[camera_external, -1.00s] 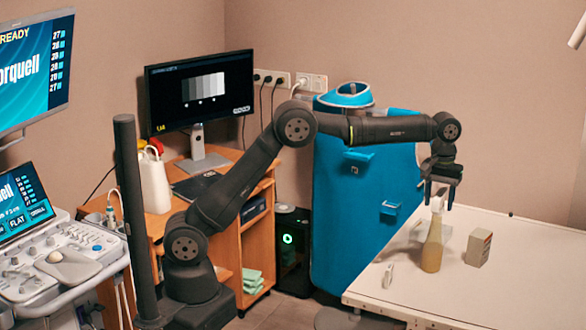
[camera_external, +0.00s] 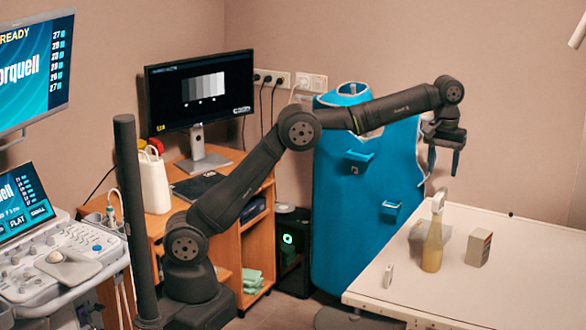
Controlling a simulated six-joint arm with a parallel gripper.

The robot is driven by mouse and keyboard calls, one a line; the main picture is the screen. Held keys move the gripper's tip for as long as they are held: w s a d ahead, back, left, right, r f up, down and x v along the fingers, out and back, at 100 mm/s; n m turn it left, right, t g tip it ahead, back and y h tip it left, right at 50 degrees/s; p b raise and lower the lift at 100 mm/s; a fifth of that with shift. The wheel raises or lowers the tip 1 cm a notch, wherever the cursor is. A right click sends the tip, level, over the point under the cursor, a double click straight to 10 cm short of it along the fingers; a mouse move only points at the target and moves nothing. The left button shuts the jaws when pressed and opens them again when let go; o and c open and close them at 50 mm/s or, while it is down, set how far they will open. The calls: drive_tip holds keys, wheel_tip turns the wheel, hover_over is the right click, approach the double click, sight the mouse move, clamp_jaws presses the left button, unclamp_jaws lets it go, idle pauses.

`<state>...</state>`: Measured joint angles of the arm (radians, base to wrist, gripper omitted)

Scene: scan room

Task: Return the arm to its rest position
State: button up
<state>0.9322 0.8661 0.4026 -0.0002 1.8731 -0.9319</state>
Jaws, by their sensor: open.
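My gripper (camera_external: 443,162) is open and empty, with its two fingers pointing down. It hangs in the air above the white table (camera_external: 525,280), above a yellowish bottle with a white spray top (camera_external: 433,245). A clear gap lies between the fingertips and the bottle's top. My arm reaches from its base at the lower left, up over the desk and across to the right.
A small white and grey box (camera_external: 479,247) stands right of the bottle. A small white item (camera_external: 388,276) stands to its left. A monitor (camera_external: 198,90) stands on a wooden desk (camera_external: 228,160). An ultrasound console (camera_external: 65,265) is at the left.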

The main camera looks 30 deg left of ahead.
sight(440, 194)
wheel_tip(440, 194, down, 12)
drive_tip(key=shift+r, duration=0.5)
wheel_tip(440, 194, up, 4)
drive_tip(key=shift+f, duration=0.25)
drive_tip(key=s+d+r, duration=0.1)
drive_tip(key=s+r, duration=0.6)
drive_tip(key=s, duration=0.4)
drive_tip(key=r, duration=0.1)
drive_tip(key=w+r, duration=0.1)
drive_tip(key=r, duration=0.2)
drive_tip(key=shift+w+a+r, duration=0.25)
drive_tip(key=shift+a+r, duration=0.05)
drive_tip(key=shift+r, duration=0.1)
drive_tip(key=shift+o, duration=0.4)
